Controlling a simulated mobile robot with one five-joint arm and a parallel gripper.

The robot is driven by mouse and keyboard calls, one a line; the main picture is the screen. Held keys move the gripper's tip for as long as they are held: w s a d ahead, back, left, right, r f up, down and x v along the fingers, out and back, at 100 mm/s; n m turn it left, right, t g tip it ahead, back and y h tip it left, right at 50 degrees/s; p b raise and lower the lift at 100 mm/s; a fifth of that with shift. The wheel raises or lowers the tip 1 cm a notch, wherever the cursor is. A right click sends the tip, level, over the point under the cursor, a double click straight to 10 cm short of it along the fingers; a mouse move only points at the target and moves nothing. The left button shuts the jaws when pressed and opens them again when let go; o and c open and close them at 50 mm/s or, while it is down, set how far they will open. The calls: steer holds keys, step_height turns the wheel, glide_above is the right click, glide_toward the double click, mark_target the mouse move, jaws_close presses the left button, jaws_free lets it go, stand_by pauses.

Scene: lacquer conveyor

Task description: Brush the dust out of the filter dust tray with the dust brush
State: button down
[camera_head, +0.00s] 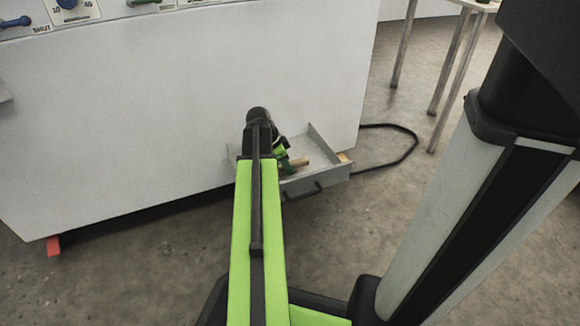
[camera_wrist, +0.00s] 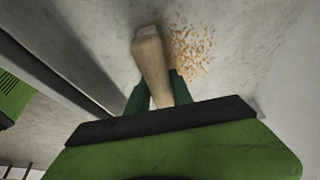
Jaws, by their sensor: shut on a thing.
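The filter dust tray (camera_head: 325,176) is a grey open tray pulled out from the lower front of the white cabinet. Its pale floor fills most of the wrist view (camera_wrist: 90,40). My gripper (camera_head: 286,163) reaches down into the tray, and its green fingers (camera_wrist: 158,92) are shut on the dust brush (camera_wrist: 151,58). The brush's pale wooden part sticks out past the fingers, and also shows in the head view (camera_head: 300,163). I cannot make out its bristles. Orange-brown dust (camera_wrist: 191,47) lies scattered on the tray floor, right beside the brush in the wrist view.
The white cabinet (camera_head: 140,110) stands behind the tray, with blue and green controls on its top edge. A black hose (camera_head: 405,138) loops on the floor to the right. A table (camera_head: 460,60) stands at the upper right. The concrete floor before the tray is clear.

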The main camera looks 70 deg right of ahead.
mark_target(304, 158)
steer(key=shift+w+a+f, duration=0.1)
steer(key=shift+w+a, duration=1.05)
steer(key=shift+w, duration=0.3)
steer(key=shift+w+d, duration=0.4)
steer(key=shift+d, duration=0.15)
steer(key=shift+s+d, duration=1.2)
steer(key=shift+s, duration=0.3)
steer(key=shift+s+d, duration=1.2)
steer(key=shift+s, duration=0.25)
steer(key=shift+s+d, duration=1.2)
steer(key=shift+s, duration=0.3)
steer(key=shift+w+a, duration=0.1)
